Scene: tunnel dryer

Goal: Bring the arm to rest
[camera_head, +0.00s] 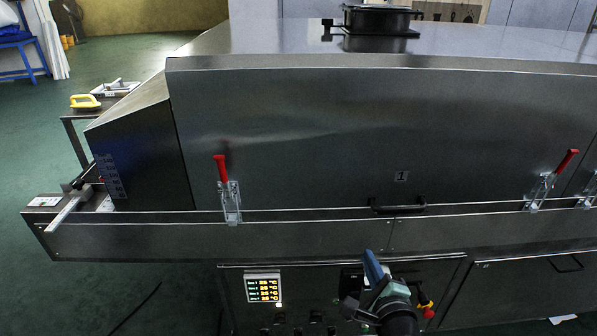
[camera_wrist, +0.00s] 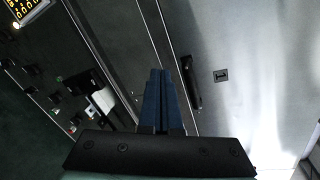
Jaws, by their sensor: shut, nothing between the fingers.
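My gripper (camera_head: 372,266) shows at the bottom of the head view, in front of the dryer's lower front. Its blue fingers (camera_wrist: 161,98) are together and empty in the wrist view, pointing toward the dryer's front. The large steel dryer (camera_head: 300,120) fills the head view, with a door panel marked 1 and a black handle (camera_head: 398,205) above and slightly right of my gripper. The handle also shows in the wrist view (camera_wrist: 191,82), just right of the fingers. The fingers appear apart from it, though the exact gap cannot be told.
Red-handled clamps (camera_head: 221,170) and (camera_head: 567,161) sit along the door's lower edge. A lit display panel (camera_head: 263,288) is at lower left, and a red and yellow knob (camera_head: 427,307) is close right of my gripper. Green floor (camera_head: 110,290) is open at left.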

